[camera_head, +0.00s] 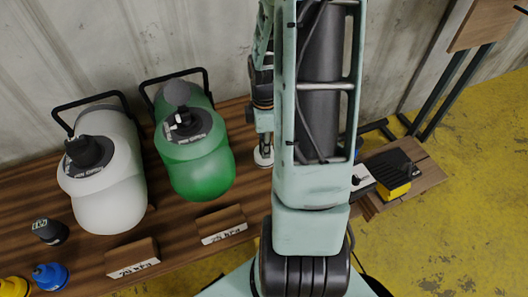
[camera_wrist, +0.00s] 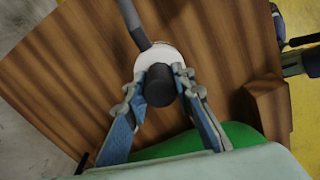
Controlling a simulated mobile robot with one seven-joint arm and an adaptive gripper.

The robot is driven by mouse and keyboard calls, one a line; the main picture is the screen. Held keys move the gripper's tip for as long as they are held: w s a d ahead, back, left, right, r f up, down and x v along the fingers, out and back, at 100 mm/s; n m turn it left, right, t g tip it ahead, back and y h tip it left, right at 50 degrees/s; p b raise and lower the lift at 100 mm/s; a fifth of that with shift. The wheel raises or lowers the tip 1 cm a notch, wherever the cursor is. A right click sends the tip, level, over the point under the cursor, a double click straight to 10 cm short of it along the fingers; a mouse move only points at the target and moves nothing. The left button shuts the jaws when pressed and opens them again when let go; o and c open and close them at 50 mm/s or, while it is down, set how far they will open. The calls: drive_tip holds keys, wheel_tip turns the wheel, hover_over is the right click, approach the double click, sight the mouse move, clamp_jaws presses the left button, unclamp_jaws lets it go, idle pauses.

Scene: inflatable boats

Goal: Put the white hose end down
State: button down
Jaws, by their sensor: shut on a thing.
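The white hose end (camera_wrist: 157,54) is between the fingertips of my gripper (camera_wrist: 158,84) in the wrist view. It is a white collar with a dark round nozzle facing the camera, and a grey hose runs up from it. In the head view the white hose end (camera_head: 263,157) shows below my gripper (camera_head: 264,120), just right of the green canister, over the wooden bench (camera_head: 25,192). My gripper is shut on it. I cannot tell whether it touches the bench top. My arm hides part of the bench.
A green canister (camera_head: 203,165) and a white canister (camera_head: 105,190) with black handles stand at left. Two wooden label blocks (camera_head: 133,254) (camera_head: 222,219) sit in front. Black (camera_head: 50,231), blue (camera_head: 50,276) and yellow (camera_head: 14,287) fittings lie left. A yellow-black device (camera_head: 394,187) is right.

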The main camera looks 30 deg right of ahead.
drive_tip(key=shift+w+f, duration=0.2)
drive_tip(key=shift+f, duration=0.1)
drive_tip(key=shift+d+f+b, duration=0.1)
drive_tip(key=shift+f+b, duration=0.45)
drive_tip(key=shift+f, duration=0.95)
drive_tip(key=shift+f, duration=0.2)
drive_tip(key=c, duration=1.6)
unclamp_jaws()
drive_tip(key=shift+r, duration=0.1)
wheel_tip(320, 180, up, 12)
drive_tip(key=p, duration=0.3)
drive_tip(key=shift+r, duration=0.15)
